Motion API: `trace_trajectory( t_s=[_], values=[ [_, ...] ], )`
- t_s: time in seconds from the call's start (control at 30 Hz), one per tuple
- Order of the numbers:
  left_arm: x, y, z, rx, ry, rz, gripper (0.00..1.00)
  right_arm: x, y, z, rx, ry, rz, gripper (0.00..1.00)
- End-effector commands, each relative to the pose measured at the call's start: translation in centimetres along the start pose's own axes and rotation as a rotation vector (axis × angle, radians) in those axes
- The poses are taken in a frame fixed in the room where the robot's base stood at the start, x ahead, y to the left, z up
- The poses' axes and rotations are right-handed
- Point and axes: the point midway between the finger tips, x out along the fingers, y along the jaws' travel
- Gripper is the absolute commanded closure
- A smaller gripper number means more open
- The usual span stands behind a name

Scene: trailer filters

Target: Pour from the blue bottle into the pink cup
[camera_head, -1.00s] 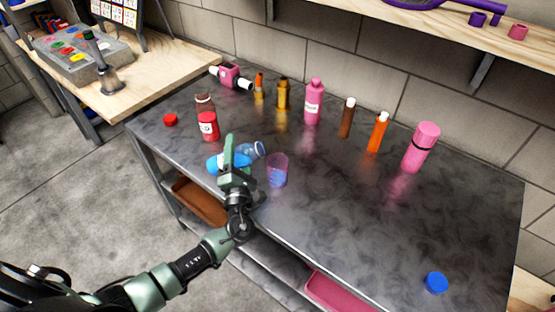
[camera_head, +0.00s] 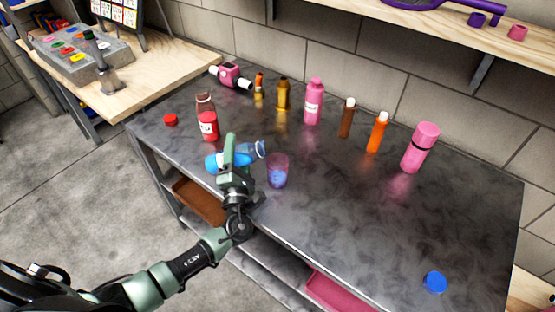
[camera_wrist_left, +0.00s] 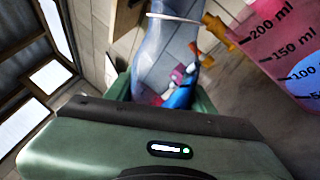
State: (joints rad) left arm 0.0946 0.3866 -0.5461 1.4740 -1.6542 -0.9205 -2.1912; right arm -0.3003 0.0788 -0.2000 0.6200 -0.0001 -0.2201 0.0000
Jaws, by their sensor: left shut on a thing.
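The blue bottle (camera_head: 213,162) lies tipped over on its side in the air, its clear neck end (camera_head: 256,150) pointing right toward the cup. My left gripper (camera_head: 229,150) is shut around its middle and hides part of it. The pink cup (camera_head: 279,160) is see-through and stands upright near the table's front edge, just right of the bottle's mouth. Blue shows in its lower part. In the left wrist view, the clear bottle (camera_wrist_left: 168,50) is beside the pink cup (camera_wrist_left: 285,45), which has ml marks. My right gripper is out of view.
A red-brown bottle (camera_head: 207,120) and a red cap (camera_head: 170,120) stand left on the dark table (camera_head: 330,200). Several bottles line the back, including a pink flask (camera_head: 420,148). A blue cap (camera_head: 435,282) lies front right.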

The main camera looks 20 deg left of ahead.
Motion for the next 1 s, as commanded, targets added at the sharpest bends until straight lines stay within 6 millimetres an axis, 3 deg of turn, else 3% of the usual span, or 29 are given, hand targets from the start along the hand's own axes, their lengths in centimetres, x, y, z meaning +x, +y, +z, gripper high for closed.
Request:
trace_trajectory(
  t_s=[1.0],
  values=[
    [0.21,0.64,0.23,0.06,-0.017,0.002,1.0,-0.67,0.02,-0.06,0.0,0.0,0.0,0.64]
  ],
)
